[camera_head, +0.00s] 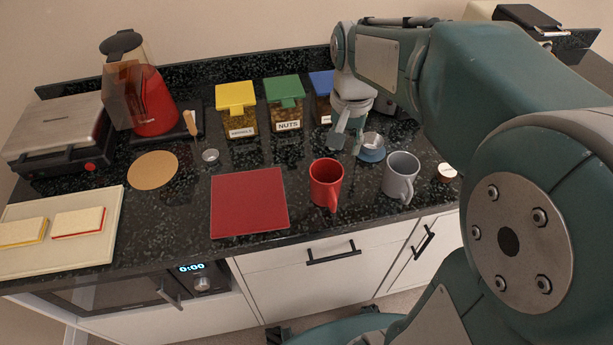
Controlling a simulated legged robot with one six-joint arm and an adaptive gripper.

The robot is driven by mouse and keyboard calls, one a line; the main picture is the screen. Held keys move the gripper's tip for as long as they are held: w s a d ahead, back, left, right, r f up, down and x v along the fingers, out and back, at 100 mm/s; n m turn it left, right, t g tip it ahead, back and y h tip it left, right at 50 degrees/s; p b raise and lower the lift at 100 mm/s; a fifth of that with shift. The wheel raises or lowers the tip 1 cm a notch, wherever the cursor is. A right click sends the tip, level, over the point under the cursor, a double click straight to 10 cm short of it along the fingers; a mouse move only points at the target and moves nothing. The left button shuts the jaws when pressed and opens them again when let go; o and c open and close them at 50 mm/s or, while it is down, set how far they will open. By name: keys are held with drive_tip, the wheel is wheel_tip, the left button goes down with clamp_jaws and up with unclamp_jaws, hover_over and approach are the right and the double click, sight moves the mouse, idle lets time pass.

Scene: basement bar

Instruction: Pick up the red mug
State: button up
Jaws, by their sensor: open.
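The red mug (325,184) stands upright on the dark speckled counter, near its front edge, with its handle toward me. My gripper (347,145) is open above the back part of the counter, behind the mug and a little to its right. It is apart from the mug. I see nothing between the fingers.
A grey mug (400,178) stands close on the red mug's right. A red square mat (249,205) lies to its left. Jars with yellow (236,94), green (284,88) and blue lids stand behind. A white-and-red small bowl (447,172) is at right.

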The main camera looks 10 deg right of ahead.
sight(341, 179)
drive_tip(key=f, duration=0.5)
drive_tip(key=shift+s+d, duration=0.1)
drive_tip(key=shift+d, duration=0.1)
drive_tip(key=f, duration=0.3)
drive_tip(key=a+f, duration=0.1)
drive_tip(key=f, duration=0.1)
drive_tip(key=shift+f, duration=0.3)
drive_tip(key=shift+d, duration=0.4)
drive_tip(key=shift+c, duration=0.7)
drive_tip(key=shift+d, duration=0.1)
clamp_jaws()
drive_tip(key=shift+s, duration=0.1)
